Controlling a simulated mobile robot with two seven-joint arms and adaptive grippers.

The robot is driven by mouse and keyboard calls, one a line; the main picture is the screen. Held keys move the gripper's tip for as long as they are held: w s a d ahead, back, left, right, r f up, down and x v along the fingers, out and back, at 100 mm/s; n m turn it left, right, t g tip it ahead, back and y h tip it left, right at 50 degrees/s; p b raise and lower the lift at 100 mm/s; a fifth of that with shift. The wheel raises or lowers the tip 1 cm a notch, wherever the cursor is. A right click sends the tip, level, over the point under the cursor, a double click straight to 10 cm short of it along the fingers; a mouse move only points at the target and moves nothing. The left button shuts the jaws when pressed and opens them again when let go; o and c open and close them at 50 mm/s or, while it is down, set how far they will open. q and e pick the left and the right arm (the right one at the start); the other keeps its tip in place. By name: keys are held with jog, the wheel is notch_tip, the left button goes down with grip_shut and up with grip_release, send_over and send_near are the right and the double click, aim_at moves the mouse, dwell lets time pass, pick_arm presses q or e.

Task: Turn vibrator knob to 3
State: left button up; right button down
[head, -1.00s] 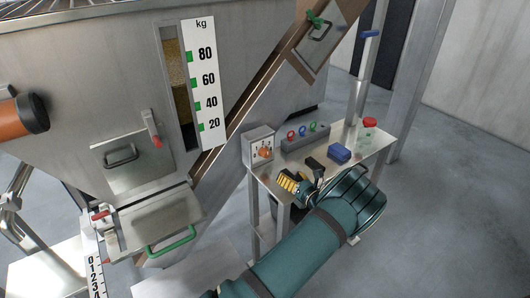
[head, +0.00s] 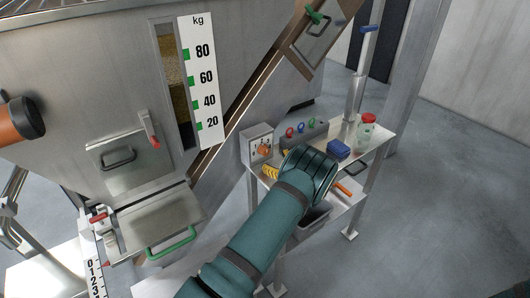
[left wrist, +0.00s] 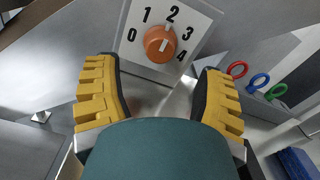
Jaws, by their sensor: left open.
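The vibrator knob is the orange knob (left wrist: 160,43) on a white dial plate (left wrist: 147,62) numbered 0 to 4. Its white mark appears to point up toward 2. In the head view the knob (head: 264,150) sits on the front of a small metal control box (head: 256,137) at the table's left end. My left gripper (left wrist: 160,88) is open, with its yellow-padded fingers apart and below the dial in the left wrist view. It touches neither the knob nor the plate. My right gripper is out of view.
The metal table (head: 376,139) also holds a block with red, blue and green rings (head: 301,128), a blue item (head: 338,149) and a red-lidded jar (head: 367,131). A sloped chute (head: 240,105) rises behind the box.

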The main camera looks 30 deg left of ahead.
aim_at(267, 153)
pick_arm(q)
jog(key=x, duration=0.6)
jog(key=shift+w+a, duration=0.1)
jog(key=shift+a, duration=0.2)
jog(key=c, duration=1.2)
